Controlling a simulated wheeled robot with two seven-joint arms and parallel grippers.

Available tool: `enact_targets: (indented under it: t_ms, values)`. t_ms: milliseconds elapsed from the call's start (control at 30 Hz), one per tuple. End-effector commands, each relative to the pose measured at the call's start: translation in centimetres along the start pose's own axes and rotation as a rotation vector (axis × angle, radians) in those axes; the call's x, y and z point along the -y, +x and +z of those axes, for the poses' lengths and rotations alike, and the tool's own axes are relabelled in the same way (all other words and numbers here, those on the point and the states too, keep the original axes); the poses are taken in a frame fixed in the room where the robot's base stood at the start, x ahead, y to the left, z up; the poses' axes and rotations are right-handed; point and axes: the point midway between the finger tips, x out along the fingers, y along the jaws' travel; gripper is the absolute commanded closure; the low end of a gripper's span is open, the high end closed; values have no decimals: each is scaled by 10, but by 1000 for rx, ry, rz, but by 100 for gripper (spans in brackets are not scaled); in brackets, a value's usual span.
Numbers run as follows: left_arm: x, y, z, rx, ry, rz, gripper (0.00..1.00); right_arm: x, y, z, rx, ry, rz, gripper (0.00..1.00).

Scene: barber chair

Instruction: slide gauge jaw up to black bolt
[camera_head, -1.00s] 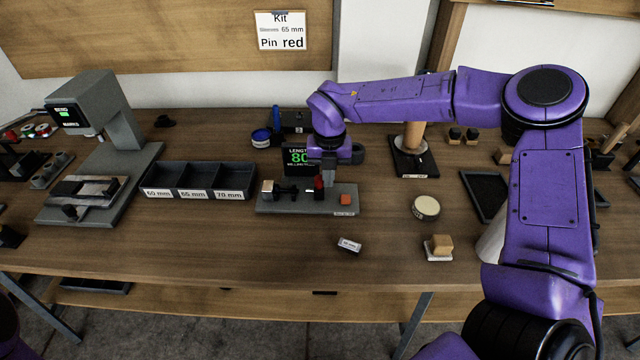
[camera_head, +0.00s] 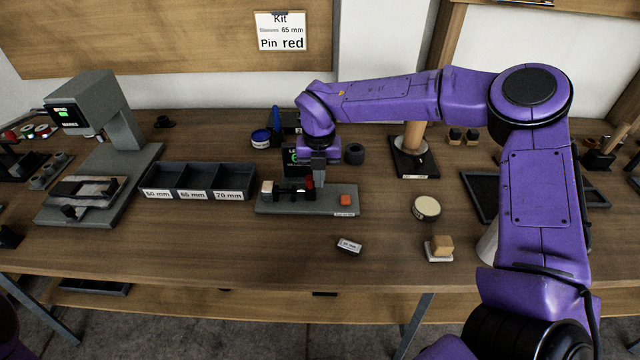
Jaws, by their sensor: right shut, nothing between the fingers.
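The length gauge has a grey base (camera_head: 328,208) on the bench, with a pale fixed block (camera_head: 267,187) at its left end. The black bolt (camera_head: 288,189) lies on the gauge between that block and the sliding jaw with its red knob (camera_head: 310,182). Whether jaw and bolt touch is too small to tell. My right gripper (camera_head: 319,183) is shut and empty, pointing down just right of the red knob, seemingly against the jaw's side. It hides part of the jaw and most of the gauge's display (camera_head: 291,158). My left gripper is not in view.
An orange-red button (camera_head: 345,200) sits at the base's right end. A three-compartment bin (camera_head: 200,182) stands left of the gauge. A black ring-like part (camera_head: 355,153) is behind right.

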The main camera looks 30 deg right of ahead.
Motion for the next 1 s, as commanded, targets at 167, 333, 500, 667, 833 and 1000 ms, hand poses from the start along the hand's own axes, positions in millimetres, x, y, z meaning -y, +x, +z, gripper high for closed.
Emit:
enact_targets:
  t_ms: [167,333,500,667,833,1000]
  values:
    - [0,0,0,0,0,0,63,0,-1,0,1,-1,2,100]
    - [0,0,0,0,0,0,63,0,-1,0,1,-1,2,100]
    - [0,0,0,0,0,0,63,0,-1,0,1,0,2,100]
    - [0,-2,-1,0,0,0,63,4,-1,0,0,1,2,100]
    - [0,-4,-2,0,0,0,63,12,-1,0,0,1,1,100]
    - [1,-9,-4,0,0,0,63,12,-7,0,1,0,1,100]
